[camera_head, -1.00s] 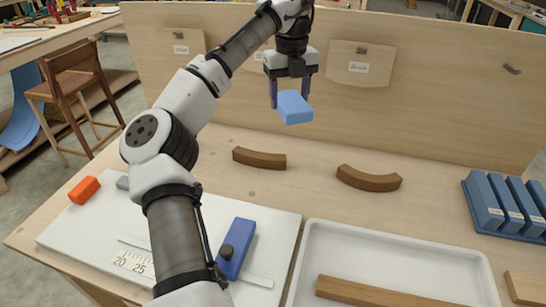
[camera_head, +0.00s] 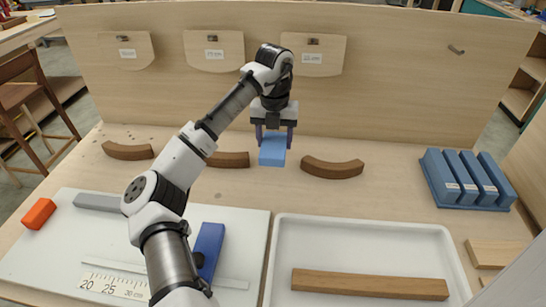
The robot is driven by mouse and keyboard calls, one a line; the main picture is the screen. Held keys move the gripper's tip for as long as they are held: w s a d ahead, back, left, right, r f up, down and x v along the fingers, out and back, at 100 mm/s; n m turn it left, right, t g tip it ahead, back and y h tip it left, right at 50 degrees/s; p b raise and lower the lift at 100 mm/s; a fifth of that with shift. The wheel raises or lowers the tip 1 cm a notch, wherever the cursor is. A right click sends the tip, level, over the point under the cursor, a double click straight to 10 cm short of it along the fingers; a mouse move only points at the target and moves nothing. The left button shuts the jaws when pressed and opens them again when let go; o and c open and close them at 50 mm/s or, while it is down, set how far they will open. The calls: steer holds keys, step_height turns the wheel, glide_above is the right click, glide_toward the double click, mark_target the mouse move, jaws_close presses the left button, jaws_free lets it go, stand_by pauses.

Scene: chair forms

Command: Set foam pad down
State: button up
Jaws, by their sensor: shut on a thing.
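A light blue foam pad (camera_head: 272,153) is held between the two fingers of my gripper (camera_head: 273,138), which is shut on it. The gripper points down over the back part of the wooden table (camera_head: 390,192). The pad shows between two curved brown wooden pieces, a middle one (camera_head: 228,160) to its left and a right one (camera_head: 332,168) to its right. It is low, near the table top, but I cannot tell whether it touches it.
A blue rack (camera_head: 437,181) with upright blue pads stands at the right. A white tray (camera_head: 448,240) holds a wooden bar (camera_head: 370,284). A white board (camera_head: 40,245) carries a blue tool (camera_head: 207,250) and a ruler. An orange block (camera_head: 39,213) sits at the left. A wooden back panel (camera_head: 400,100) limits the rear.

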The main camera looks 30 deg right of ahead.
steer(key=shift+f+p, duration=0.55)
steer(key=shift+f, duration=2.85)
steer(key=shift+f, duration=0.1)
steer(key=o, duration=0.9)
steer(key=shift+o, duration=0.2)
